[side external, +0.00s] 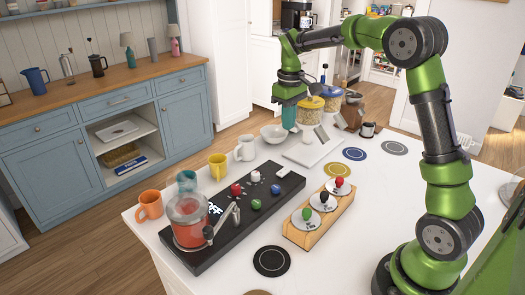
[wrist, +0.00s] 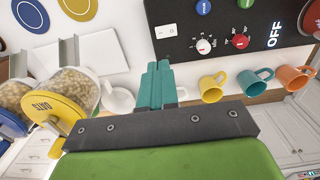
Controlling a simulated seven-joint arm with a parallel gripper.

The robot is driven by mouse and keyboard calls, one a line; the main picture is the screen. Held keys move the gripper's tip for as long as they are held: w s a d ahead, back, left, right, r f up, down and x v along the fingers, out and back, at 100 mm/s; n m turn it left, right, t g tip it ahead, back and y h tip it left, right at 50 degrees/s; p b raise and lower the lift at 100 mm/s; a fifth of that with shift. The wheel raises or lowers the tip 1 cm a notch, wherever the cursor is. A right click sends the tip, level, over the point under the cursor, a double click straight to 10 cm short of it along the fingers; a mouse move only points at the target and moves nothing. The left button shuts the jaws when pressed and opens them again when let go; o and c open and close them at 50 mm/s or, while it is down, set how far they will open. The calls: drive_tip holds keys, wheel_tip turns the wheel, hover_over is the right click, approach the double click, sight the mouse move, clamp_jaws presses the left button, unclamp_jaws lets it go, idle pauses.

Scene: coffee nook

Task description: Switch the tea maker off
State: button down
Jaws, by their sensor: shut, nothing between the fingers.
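The black tea maker (side external: 232,222) lies along the table's left part with a clear jug of red liquid (side external: 190,226) at its near end. Its display (side external: 214,209) reads OFF; the wrist view shows the same display (wrist: 274,35). A white rocker switch (side external: 283,172) sits at its far end and shows at the top of the wrist view (wrist: 166,31). Red, white, blue and green knobs (wrist: 240,41) lie between. My gripper (side external: 289,124) is shut and empty, raised above the table beyond the switch end; its teal fingers (wrist: 158,66) touch nothing visible.
Orange, teal, yellow and white mugs (side external: 217,167) line the tea maker's far side. Lidded jars (side external: 309,110) stand near my gripper. Round coasters (side external: 271,261) lie on the white table.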

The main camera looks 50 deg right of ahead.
sight(286, 170)
wheel_tip(286, 170, down, 14)
drive_tip(key=shift+f, duration=0.1)
idle(0.4)
drive_tip(key=shift+d+f, duration=0.1)
idle(0.5)
drive_tip(key=shift+a+r, duration=0.2)
drive_tip(key=shift+a, duration=0.6)
wheel_tip(286, 170, up, 14)
idle(0.5)
